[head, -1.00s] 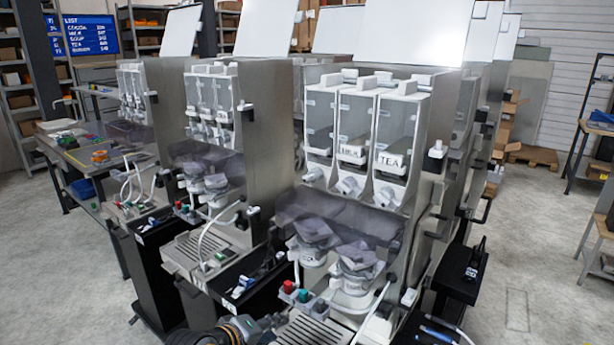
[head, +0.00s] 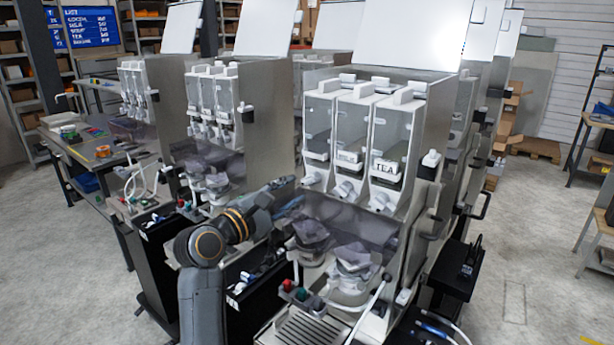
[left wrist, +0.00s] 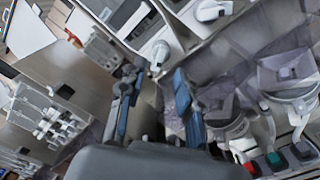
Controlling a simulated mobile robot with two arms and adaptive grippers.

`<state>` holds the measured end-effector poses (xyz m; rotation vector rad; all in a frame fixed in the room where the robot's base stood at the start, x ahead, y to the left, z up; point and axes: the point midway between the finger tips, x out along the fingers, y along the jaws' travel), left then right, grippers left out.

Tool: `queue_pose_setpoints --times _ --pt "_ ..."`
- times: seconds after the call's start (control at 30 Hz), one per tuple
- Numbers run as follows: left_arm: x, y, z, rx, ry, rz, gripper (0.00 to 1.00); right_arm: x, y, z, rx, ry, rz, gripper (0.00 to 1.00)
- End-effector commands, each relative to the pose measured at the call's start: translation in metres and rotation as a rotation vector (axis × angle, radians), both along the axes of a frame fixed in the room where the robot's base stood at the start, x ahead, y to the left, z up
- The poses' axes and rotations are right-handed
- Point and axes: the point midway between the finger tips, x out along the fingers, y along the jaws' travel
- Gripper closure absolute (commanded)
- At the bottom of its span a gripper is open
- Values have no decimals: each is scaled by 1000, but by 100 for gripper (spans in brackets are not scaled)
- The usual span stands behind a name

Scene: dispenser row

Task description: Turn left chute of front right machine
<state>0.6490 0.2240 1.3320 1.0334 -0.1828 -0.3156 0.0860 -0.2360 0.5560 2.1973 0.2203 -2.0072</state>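The front right machine (head: 425,130) has three clear canisters in a row, the right one labelled TEA. Below each is a white chute. The left chute (head: 311,178) is at the lower left of the row; the middle chute (head: 343,190) and right chute (head: 381,203) are beside it. In the left wrist view a white chute (left wrist: 160,53), apparently the left one, shows beyond the fingertips. My left gripper (head: 290,184) is just left of and slightly below the left chute, apart from it. Its blue-grey fingers (left wrist: 155,78) are spread with nothing between them. My right gripper is not seen.
A smoky clear splash cover (head: 345,228) hangs below the chutes, above mixing bowls. Red and green buttons (head: 294,290) and a drip grille (head: 305,332) sit lower. A second machine (head: 262,125) stands close on the left.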

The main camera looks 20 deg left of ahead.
Motion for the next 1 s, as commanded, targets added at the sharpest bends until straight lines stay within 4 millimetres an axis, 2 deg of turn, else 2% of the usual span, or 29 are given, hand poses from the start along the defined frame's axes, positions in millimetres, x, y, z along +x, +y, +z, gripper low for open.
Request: queue_pose_setpoints --times 0.1,0.3,0.5,0.77,0.8,0.97,1.0 --pt "23 -9 3 0 2 -2 66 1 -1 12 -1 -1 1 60" --pt "49 -18 1 2 1 -1 66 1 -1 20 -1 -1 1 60" --pt "60 -22 0 3 1 0 66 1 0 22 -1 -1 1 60" --pt "60 -22 -1 3 0 0 66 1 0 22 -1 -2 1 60" --pt "60 -22 -1 3 0 0 68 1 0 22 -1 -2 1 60" --pt "60 -22 -1 4 1 0 100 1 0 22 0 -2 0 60" --pt "60 -22 -1 4 1 0 100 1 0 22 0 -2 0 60"
